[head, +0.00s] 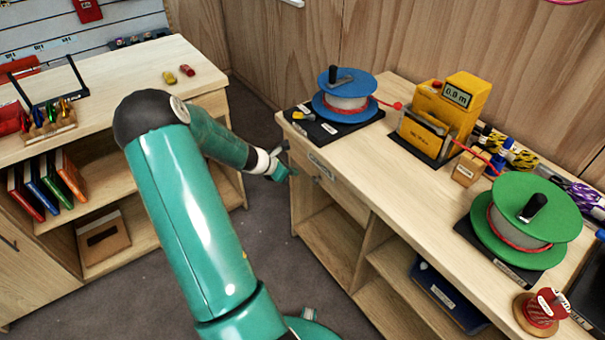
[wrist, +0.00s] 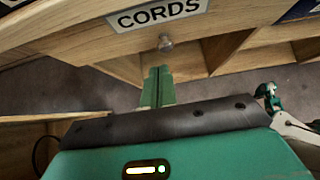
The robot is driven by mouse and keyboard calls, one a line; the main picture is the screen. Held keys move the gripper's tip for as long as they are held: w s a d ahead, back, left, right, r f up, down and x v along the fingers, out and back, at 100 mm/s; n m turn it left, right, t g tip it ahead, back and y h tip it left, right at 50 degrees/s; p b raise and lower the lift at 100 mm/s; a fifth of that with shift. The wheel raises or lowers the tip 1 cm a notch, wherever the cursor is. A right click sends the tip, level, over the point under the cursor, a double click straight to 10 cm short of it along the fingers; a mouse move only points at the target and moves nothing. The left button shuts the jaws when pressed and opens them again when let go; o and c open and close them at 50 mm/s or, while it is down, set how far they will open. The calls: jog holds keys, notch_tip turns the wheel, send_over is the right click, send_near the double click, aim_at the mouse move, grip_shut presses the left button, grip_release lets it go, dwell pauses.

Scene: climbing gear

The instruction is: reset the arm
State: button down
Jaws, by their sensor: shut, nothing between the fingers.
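My gripper (head: 281,172) is at the end of my teal arm, in the gap between the two wooden benches, close to the left end of the right bench. In the wrist view my gripper (wrist: 157,86) shows two green fingers shut together with nothing between them. The fingers point toward a drawer front labelled CORDS (wrist: 158,15) with a round metal knob (wrist: 166,43). The fingertips appear just below the knob in that view; I cannot tell whether they touch it.
The right bench (head: 345,155) carries a blue reel (head: 346,92), a yellow meter (head: 440,115), a green reel (head: 522,215) and a red spool (head: 541,312). The left bench (head: 140,75) holds a rack of carabiners (head: 50,120) and several books (head: 45,185). Grey floor lies between them.

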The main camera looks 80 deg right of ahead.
jog(key=shift+v, duration=1.65)
jog(key=shift+w, duration=0.15)
jog(key=w+a+r+m+t+y, duration=0.1)
jog(key=w+a+r+m+t, duration=0.2)
jog(key=w+a+r, duration=0.7)
jog(key=w+a+r+m+t, duration=0.35)
jog(key=w+a+r, duration=0.35)
jog(key=w+a, duration=0.55)
jog(key=a+r+m+t+y, duration=0.1)
jog(key=a+r+t, duration=0.15)
jog(key=a, duration=0.65)
jog(key=a+r+t+y, duration=0.1)
jog(key=a+r, duration=0.3)
jog(key=a, duration=0.5)
jog(key=s+a+r+t+y, duration=0.1)
jog(key=s+a+r, duration=0.1)
jog(key=a, duration=0.6)
jog(key=s+a+r+m+t+y, duration=0.1)
jog(key=s+a, duration=0.3)
jog(key=a, duration=0.4)
jog(key=shift+a+r+y, duration=0.4)
jog(key=shift+r+y, duration=0.05)
jog(key=shift+y, duration=0.35)
jog(key=shift+m, duration=0.25)
